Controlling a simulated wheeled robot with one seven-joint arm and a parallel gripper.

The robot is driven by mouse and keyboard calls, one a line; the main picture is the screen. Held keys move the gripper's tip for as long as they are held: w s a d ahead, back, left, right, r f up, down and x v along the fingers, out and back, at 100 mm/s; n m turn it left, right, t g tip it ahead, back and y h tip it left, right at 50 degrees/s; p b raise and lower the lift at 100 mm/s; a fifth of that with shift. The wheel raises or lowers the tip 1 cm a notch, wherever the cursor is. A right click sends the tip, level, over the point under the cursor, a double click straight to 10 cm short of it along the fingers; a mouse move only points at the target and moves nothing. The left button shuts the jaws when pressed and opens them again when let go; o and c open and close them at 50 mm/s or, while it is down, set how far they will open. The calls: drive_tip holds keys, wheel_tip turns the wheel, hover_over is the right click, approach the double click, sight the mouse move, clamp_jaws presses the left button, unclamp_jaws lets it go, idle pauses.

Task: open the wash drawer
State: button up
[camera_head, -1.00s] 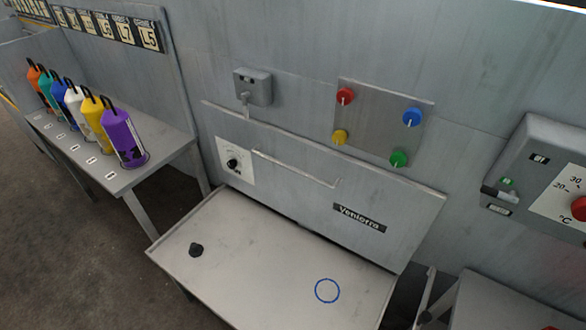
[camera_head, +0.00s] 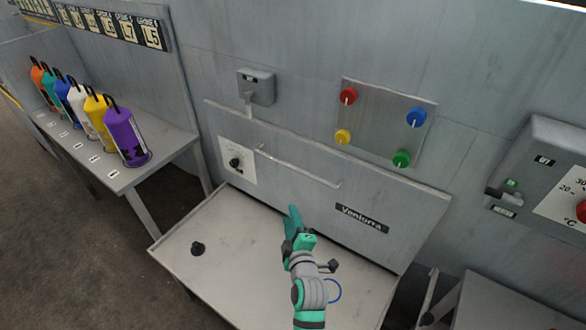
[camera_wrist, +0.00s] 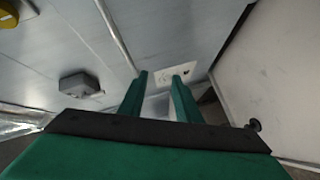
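The wash drawer front (camera_head: 300,195) is a wide grey panel with a label plate, a dial and a thin bar handle (camera_head: 297,167). It looks closed. My gripper (camera_head: 293,212) is over the light shelf, below the handle and apart from it in the head view. In the wrist view my two green fingers (camera_wrist: 161,77) are spread with a gap and nothing is seen held. The handle (camera_wrist: 117,37) shows there as a thin rod running down towards the left fingertip; I cannot tell how near it is.
The shelf (camera_head: 225,225) below the drawer front carries a black knob (camera_head: 197,248) and a blue ring mark. Above are a grey box (camera_head: 256,87) and a panel of coloured knobs (camera_head: 385,150). Coloured bottles (camera_head: 123,135) stand on the left table. A control box (camera_head: 540,175) is at right.

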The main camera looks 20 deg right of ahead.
sight(293, 166)
drive_tip(key=w+d+r+n, duration=0.3)
drive_tip(key=w+d+r, duration=0.2)
drive_tip(key=w+r, duration=0.15)
drive_tip(key=x, duration=1)
drive_tip(key=shift+a+r, duration=0.1)
drive_tip(key=shift+a, duration=0.05)
clamp_jaws()
